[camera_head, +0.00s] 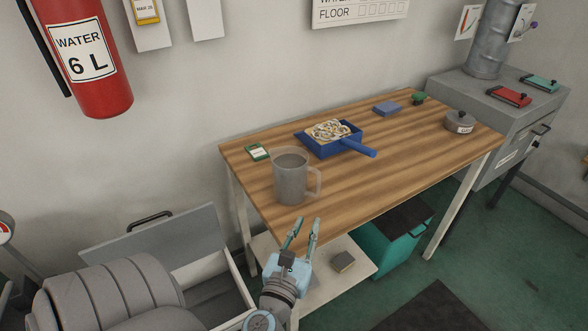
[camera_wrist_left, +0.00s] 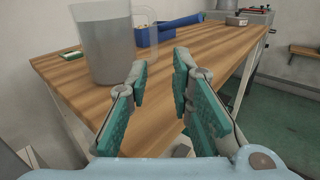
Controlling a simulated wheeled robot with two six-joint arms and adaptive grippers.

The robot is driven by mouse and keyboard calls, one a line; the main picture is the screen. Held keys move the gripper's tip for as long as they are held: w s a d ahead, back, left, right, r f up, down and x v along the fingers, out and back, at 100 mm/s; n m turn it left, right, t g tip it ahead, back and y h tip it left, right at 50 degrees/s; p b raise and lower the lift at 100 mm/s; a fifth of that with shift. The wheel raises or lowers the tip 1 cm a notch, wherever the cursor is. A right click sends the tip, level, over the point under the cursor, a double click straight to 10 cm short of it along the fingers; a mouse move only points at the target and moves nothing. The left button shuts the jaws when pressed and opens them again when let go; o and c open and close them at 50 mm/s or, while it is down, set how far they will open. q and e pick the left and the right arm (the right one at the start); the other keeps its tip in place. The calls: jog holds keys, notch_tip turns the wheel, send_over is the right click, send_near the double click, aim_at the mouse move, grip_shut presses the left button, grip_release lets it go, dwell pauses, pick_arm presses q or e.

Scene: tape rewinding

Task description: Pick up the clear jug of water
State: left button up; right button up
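The clear jug (camera_head: 291,178) stands upright near the left front corner of the wooden table. It looks grey and see-through, with its handle on the right side. In the left wrist view the jug (camera_wrist_left: 103,48) is ahead and to the left of the fingers, with its handle behind. My left gripper (camera_head: 305,222) is in front of the table's front edge, below and to the right of the jug. It also shows in the left wrist view (camera_wrist_left: 160,70), open with nothing between its fingers. It does not touch the jug. My right gripper is not in view.
A blue dustpan-like tray (camera_head: 345,151) with pale curled pieces sits behind the jug, its handle pointing right. A small green card (camera_head: 257,152) lies left of the jug. A grey round tin (camera_head: 459,121) is at the right. The wooden table (camera_head: 400,175) is clear at its front right.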

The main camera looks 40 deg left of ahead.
aim_at(318, 190)
pick_arm(q)
jog(key=shift+n, duration=0.3)
jog(key=x, duration=0.9)
jog(key=a+f+x, duration=0.1)
jog(key=x, duration=0.4)
jog(key=shift+f, duration=0.1)
jog(key=shift+s, duration=0.15)
grip_shut()
